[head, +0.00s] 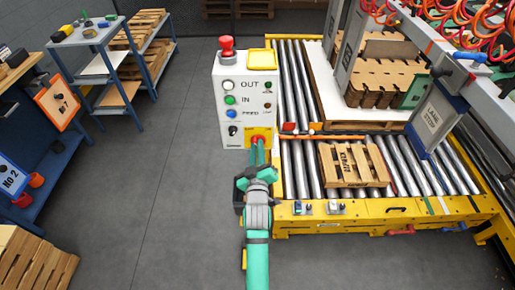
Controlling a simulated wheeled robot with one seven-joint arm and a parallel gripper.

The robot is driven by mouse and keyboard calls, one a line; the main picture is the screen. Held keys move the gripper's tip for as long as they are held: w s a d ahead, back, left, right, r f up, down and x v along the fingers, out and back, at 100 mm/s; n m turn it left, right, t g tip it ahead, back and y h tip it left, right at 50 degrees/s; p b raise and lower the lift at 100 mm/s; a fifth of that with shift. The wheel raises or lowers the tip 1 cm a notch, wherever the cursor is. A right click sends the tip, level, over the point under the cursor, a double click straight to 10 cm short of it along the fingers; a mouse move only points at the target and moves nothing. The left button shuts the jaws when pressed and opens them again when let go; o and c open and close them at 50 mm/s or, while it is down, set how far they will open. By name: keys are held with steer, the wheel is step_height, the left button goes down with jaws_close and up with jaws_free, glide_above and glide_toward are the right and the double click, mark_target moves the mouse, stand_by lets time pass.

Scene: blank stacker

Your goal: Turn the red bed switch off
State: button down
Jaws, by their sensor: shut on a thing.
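A white control box (233,98) stands at the left end of the roller bed. The red bed switch (258,139) sits on a yellow plate (269,132) at the lower right of the box's face. My gripper (258,148) reaches up to it from below in the picture, and its fingers are shut on the red switch. The fingers hide part of the switch, so I cannot tell which way its handle points.
Colored buttons, a black knob (233,130) and a red mushroom button (226,44) are on the box. A wooden pallet (353,165) lies on the rollers (300,168) to the right. Bare floor (165,180) lies left of my arm.

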steer(key=shift+a+n, duration=0.1)
steer(key=shift+n, duration=1)
steer(key=c, duration=1.8)
jaws_free()
steer(key=shift+o, duration=0.2)
steer(key=s, duration=1.1)
